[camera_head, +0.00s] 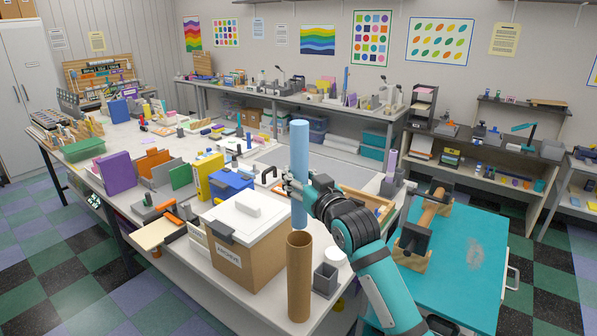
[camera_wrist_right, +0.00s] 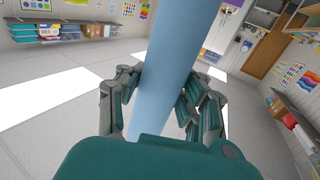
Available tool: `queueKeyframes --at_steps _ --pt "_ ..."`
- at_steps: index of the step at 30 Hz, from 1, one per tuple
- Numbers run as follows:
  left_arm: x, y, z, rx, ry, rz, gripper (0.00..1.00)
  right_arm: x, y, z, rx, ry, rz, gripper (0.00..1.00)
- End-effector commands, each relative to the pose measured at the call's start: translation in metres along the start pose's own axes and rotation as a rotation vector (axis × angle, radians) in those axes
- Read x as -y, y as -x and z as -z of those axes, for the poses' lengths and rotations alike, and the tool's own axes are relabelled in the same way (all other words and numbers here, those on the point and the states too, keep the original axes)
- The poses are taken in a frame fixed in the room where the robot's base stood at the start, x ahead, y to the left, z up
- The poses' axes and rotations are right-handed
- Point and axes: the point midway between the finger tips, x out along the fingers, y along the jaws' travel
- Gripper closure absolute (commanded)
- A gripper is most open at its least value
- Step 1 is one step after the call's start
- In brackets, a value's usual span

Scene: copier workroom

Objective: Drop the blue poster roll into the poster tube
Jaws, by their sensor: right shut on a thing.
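The blue poster roll (camera_head: 300,150) is upright in my right gripper (camera_head: 291,189), which is shut around its lower part. In the right wrist view the roll (camera_wrist_right: 168,75) stands between the fingers of the right gripper (camera_wrist_right: 165,108). The brown poster tube (camera_head: 299,283) stands upright at the front of the table, its round open top facing up. In the head view the roll's lower end shows just above the tube's mouth, nearly in line with it. The wrist view does not show the tube. My left gripper is not in view.
A brown archive box (camera_head: 243,262) with a white lid (camera_head: 247,215) stands close left of the tube. A small grey holder (camera_head: 326,279) stands close right of it. A teal-topped cart (camera_head: 462,262) with a clamp stand is at the right. Binders and other items crowd the table at left.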

Motion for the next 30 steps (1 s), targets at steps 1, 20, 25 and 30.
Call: queueKeyframes --at_steps 1,20,25,30 --pt "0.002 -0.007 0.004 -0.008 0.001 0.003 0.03 0.000 0.000 -0.010 0.000 0.000 0.000 1.00" --pt "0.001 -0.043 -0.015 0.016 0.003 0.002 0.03 0.000 0.000 -0.082 0.000 0.001 0.000 1.00" --pt "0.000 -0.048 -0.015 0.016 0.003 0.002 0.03 0.000 0.000 -0.091 -0.001 0.001 0.000 1.00" --pt "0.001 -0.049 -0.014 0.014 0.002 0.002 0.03 0.000 0.000 -0.093 -0.001 0.001 0.000 1.00"
